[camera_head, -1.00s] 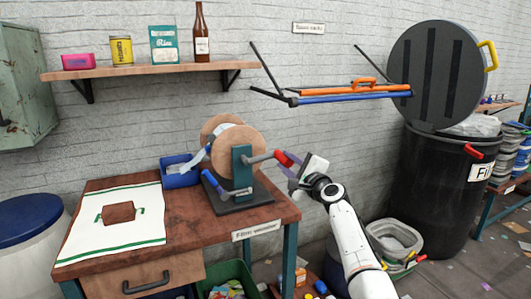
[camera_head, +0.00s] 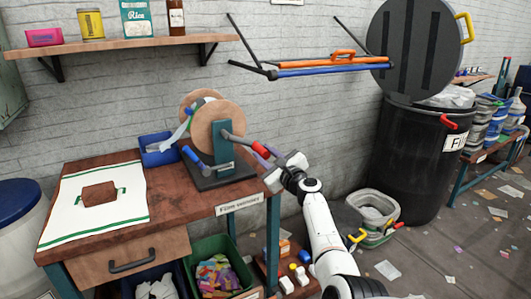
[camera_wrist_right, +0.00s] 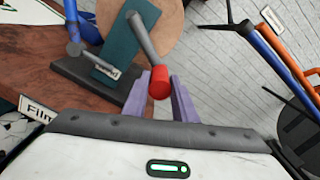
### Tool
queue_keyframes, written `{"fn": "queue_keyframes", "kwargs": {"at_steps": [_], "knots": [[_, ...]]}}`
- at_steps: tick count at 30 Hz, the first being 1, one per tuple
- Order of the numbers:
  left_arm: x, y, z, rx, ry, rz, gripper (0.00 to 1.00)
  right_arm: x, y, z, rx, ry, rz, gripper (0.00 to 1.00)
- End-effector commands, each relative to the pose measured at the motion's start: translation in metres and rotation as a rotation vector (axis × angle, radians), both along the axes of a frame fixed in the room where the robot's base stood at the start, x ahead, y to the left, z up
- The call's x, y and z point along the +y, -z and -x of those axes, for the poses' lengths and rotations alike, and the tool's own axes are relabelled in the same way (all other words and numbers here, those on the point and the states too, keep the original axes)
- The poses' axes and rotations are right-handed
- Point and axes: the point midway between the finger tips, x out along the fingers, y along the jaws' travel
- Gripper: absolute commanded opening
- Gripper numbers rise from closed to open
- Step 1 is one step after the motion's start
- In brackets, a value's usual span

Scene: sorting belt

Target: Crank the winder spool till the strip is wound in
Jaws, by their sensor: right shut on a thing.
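The winder spool (camera_head: 217,128) has tan round discs and a teal upright, and stands on a dark base at the table's right end. Its grey crank arm slopes down to the right and ends in a red handle (camera_head: 261,149). My right gripper (camera_head: 266,156) is shut on this handle. In the right wrist view the red handle (camera_wrist_right: 160,84) sits between the purple fingers. A pale strip (camera_head: 176,132) hangs from the spool's left side toward a blue bin (camera_head: 160,158); its far end is unclear. My left gripper is out of view.
A short lever with a blue grip (camera_head: 192,156) sits at the front of the winder base. A white cloth with a brown patch (camera_head: 75,228) lies on the table's left. A black bin (camera_head: 408,185) stands right; a shelf (camera_head: 120,48) hangs above.

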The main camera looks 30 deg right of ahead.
Motion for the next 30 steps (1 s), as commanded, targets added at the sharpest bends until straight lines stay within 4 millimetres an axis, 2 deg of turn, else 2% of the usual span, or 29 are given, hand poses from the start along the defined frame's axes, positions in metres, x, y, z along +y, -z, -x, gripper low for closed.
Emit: {"fn": "queue_keyframes", "kwargs": {"at_steps": [13,14,16,17,26,30], "knots": [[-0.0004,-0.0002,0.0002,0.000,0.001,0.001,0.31,0.0006,0.0022,0.0001,0.002,0.000,-0.009,0.00],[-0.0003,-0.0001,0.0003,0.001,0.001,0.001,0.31,0.0007,0.0023,0.0001,0.002,0.000,-0.009,0.30],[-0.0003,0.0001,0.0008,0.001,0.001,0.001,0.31,0.0007,0.0021,0.0001,0.002,0.000,-0.008,0.42],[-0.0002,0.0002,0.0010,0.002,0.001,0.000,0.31,0.0008,0.0020,0.0001,0.002,0.000,-0.008,0.43],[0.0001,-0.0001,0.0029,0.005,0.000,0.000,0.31,0.0007,0.0010,0.0011,0.001,0.000,-0.008,0.43],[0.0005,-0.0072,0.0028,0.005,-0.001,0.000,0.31,0.0006,0.0003,0.0099,0.002,0.000,-0.008,0.43]]}}
